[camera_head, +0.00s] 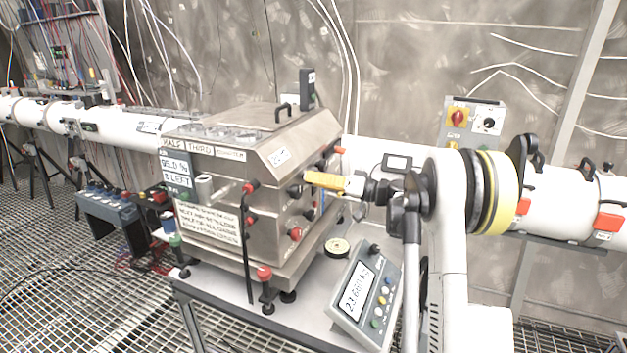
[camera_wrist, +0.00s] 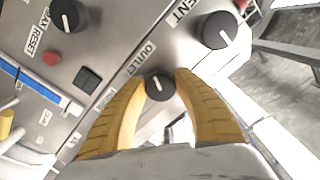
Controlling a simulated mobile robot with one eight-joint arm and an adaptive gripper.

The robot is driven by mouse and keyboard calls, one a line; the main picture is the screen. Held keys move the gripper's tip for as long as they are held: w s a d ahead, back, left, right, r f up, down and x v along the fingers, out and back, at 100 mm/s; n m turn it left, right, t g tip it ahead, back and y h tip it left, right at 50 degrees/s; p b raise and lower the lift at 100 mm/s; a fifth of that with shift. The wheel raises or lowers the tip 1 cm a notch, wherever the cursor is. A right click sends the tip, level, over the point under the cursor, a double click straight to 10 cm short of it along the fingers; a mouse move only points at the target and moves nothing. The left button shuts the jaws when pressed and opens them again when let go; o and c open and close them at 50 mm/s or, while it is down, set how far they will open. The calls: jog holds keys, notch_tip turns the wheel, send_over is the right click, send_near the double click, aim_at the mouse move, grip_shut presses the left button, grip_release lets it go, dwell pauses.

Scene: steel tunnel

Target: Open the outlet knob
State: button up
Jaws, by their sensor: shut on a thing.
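The outlet knob (camera_wrist: 159,86) is a round black knob with a white pointer line, on the steel panel beside the printed word OUTLET in the wrist view. My gripper (camera_wrist: 162,80) has two yellow ribbed fingers, shut on the outlet knob from either side. In the head view my gripper (camera_head: 308,178) reaches from the right to the side of the steel box (camera_head: 262,165). There the fingers hide the knob.
A second black knob (camera_wrist: 218,30) by lettering ending in ENT and a third black knob (camera_wrist: 68,15) sit nearby. A red RESET button (camera_wrist: 51,57) and a black square switch (camera_wrist: 87,78) are on the panel. A display console (camera_head: 365,298) stands below my arm.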

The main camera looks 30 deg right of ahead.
jog(key=shift+n, duration=0.4)
jog(key=o, duration=1.2)
jog(key=shift+d, duration=0.1)
jog(key=v, duration=1.1)
jog(key=shift+s+d, duration=0.25)
jog(key=shift+s, duration=0.1)
